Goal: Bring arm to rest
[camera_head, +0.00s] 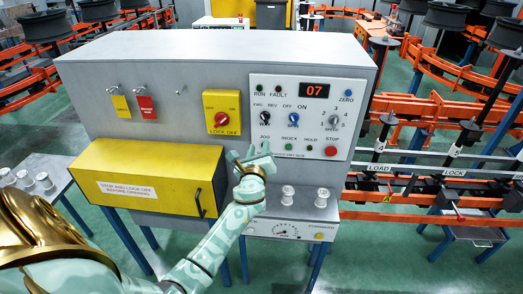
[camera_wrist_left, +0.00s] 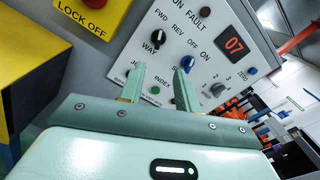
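My left gripper (camera_head: 257,152) is in front of the lower left part of the white control panel (camera_head: 265,100), by the JOG and INDEX labels. In the wrist view the two fingers (camera_wrist_left: 160,88) stand apart with nothing between them, so it is open. Whether the fingertips touch the panel I cannot tell. The jog control is partly hidden behind the gripper. The red display (camera_head: 315,90) reads 07. A black knob (camera_head: 265,117), a blue knob (camera_head: 293,118) and a red stop button (camera_head: 331,151) show on the panel. My right gripper is not in view.
A yellow box (camera_head: 150,178) with a black handle juts out left of my arm. A yellow lock-off switch (camera_head: 222,112) sits above it. White spools (camera_head: 288,195) stand on a ledge below the panel. Orange racks (camera_head: 440,70) fill the right side.

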